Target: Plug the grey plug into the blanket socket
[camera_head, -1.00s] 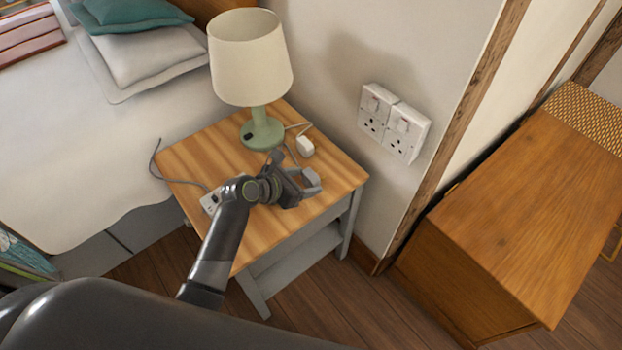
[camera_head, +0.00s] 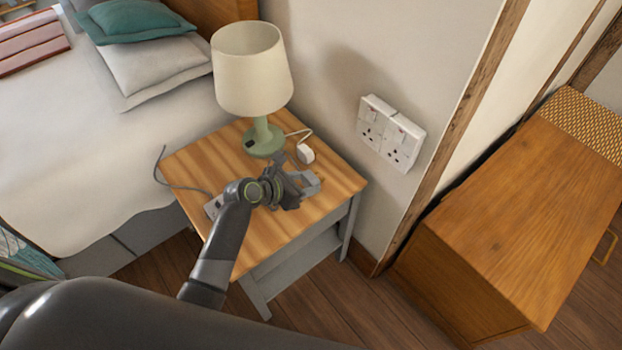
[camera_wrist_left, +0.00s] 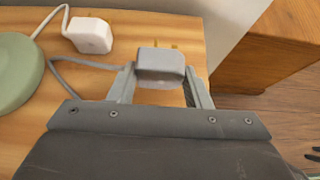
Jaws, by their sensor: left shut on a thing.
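My left gripper (camera_head: 307,184) is shut on the grey plug (camera_wrist_left: 161,65), low over the right part of the bedside table. In the left wrist view the plug sits between the two fingertips (camera_wrist_left: 160,84), with brass pins pointing away from me and a grey cable leaving to the left. In the head view the gripper partly hides the plug (camera_head: 311,181). A white double wall socket (camera_head: 391,133) is on the wall to the right, with both outlets showing empty. No label shows which outlet is for the blanket. My right gripper is out of view.
A green lamp (camera_head: 255,75) and a white plug (camera_head: 305,154) with a white cable stand on the bedside table (camera_head: 215,160). A wooden cabinet (camera_head: 530,220) stands right of the wall.

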